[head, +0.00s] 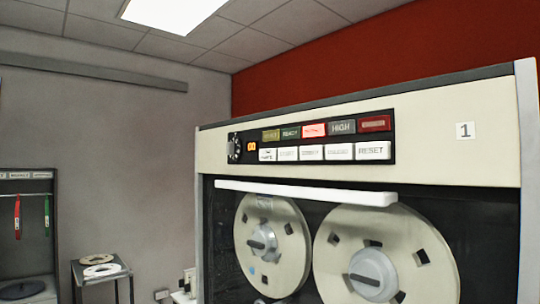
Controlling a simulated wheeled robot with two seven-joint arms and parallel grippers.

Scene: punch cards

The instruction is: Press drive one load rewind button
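Tape drive one, a cream cabinet (430,145) with a "1" label (465,131), fills the right side of the head view. Its black control panel (384,143) has two rows of buttons. The lower row is white; the rightmost reads RESET (373,151). The labels of the other white buttons, such as the leftmost one (267,155), are too small to read surely, so I cannot tell which is load rewind. In the upper row, one button (313,130) is lit pinkish red. Neither of my grippers is in view.
Two tape reels, left (288,226) and right (410,235), sit below a white horizontal bar (305,192) on the drive. A small side table (78,272) with rings on it and an open cabinet (52,185) stand at the left. Grey wall lies between.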

